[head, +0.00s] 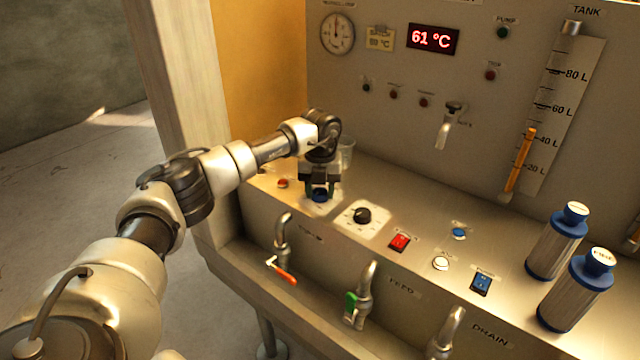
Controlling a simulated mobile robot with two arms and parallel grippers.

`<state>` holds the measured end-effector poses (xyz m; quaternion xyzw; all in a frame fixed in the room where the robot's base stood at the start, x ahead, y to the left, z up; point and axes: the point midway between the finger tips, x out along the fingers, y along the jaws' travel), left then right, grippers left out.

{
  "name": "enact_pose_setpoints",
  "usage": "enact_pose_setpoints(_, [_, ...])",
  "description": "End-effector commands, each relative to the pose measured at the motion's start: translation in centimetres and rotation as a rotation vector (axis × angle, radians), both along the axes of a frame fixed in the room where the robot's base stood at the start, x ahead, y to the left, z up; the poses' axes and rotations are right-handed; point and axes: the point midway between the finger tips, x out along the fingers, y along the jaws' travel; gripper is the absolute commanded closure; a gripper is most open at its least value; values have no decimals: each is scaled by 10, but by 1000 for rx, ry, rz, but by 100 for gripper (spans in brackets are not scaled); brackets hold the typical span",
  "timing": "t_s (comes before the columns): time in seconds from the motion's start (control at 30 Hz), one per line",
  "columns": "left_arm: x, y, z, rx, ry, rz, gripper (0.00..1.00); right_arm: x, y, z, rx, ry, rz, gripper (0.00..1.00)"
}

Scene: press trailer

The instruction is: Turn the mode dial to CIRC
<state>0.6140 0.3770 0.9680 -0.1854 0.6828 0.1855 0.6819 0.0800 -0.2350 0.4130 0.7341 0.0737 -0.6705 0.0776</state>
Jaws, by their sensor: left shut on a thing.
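My left gripper (320,190) points down at the left part of the sloping control ledge. It is shut on a blue knob (320,196), which is mostly hidden between the fingers; its pointer and markings cannot be read. To its right, a black dial (361,215) sits on a pale square plate with marks around it, apart from the gripper. The lettering is too small to read, so I cannot tell which of the two is the mode dial or where CIRC is. My right gripper is not in view.
A red button (283,183) and a clear cup (345,150) are close to the gripper. A red switch (399,242), a white button (440,263) and a blue switch (481,284) lie to the right. Two blue-capped cylinders (556,242) stand farther right. Taps (283,240) project below the ledge.

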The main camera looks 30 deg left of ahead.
Motion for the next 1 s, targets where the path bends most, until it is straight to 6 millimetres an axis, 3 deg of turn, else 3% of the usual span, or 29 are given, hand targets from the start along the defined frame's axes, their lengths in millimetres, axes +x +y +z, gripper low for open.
enact_pose_setpoints(0.5, [1,1,3,0,-5,430,82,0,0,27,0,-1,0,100])
enact_pose_setpoints(1.0, [1,1,2,0,-6,584,82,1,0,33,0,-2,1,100])
